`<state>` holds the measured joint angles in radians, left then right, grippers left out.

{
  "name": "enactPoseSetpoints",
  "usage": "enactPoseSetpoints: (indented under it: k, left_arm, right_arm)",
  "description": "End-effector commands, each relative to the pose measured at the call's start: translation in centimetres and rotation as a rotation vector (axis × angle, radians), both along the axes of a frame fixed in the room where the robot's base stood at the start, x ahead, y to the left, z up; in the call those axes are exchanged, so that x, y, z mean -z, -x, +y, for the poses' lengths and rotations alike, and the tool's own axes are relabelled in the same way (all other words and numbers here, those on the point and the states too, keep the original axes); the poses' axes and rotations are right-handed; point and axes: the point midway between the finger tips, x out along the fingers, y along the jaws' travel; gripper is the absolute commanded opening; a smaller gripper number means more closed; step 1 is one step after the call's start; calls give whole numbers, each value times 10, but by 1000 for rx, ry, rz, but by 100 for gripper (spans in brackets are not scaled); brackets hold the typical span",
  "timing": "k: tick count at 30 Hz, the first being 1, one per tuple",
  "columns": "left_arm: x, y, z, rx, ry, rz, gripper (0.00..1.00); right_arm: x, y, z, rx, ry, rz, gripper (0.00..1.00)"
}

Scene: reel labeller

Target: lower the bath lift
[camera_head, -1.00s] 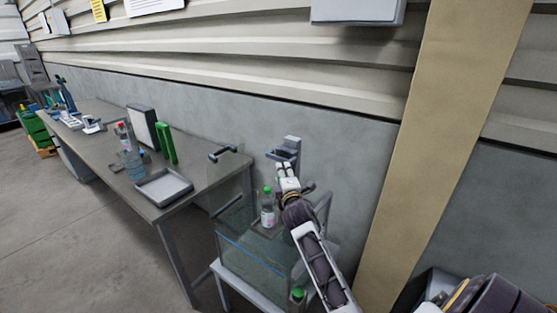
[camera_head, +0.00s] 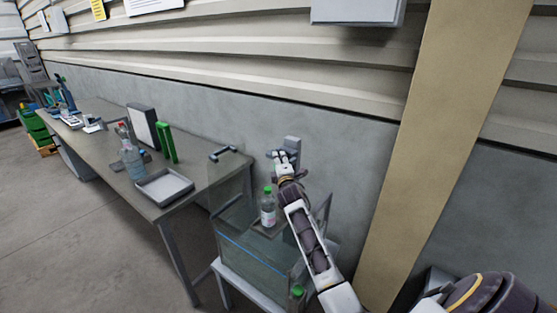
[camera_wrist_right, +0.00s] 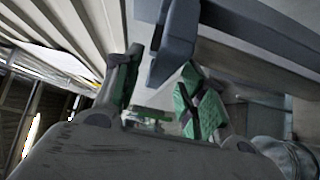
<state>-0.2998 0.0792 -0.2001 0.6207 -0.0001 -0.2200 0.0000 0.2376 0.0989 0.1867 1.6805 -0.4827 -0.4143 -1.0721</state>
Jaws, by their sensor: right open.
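The bath lift is a clear tank (camera_head: 238,248) on a light stand, with a grey upright part (camera_head: 292,142) behind it by the wall. My left gripper is out of view.
A long table (camera_head: 110,180) at left holds a grey tray (camera_head: 164,187), bottles (camera_head: 132,160) and a green upright object (camera_head: 167,143). Another green cap (camera_head: 297,292) shows at the tank's near corner. A tan post (camera_head: 440,140) stands right of my arm.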

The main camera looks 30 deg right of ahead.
Motion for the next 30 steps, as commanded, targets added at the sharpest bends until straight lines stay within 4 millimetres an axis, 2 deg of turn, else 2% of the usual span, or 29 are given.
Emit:
enactPoseSetpoints:
  k: [9, 22, 30]
  left_arm:
    - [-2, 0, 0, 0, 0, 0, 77]
    - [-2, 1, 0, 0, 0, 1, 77]
    - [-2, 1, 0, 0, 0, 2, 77]
  right_arm:
    - [0, -18, -7, 0, 0, 0, 41]
    - [0, -21, -9, 0, 0, 0, 41]
    - [0, -21, -9, 0, 0, 0, 6]
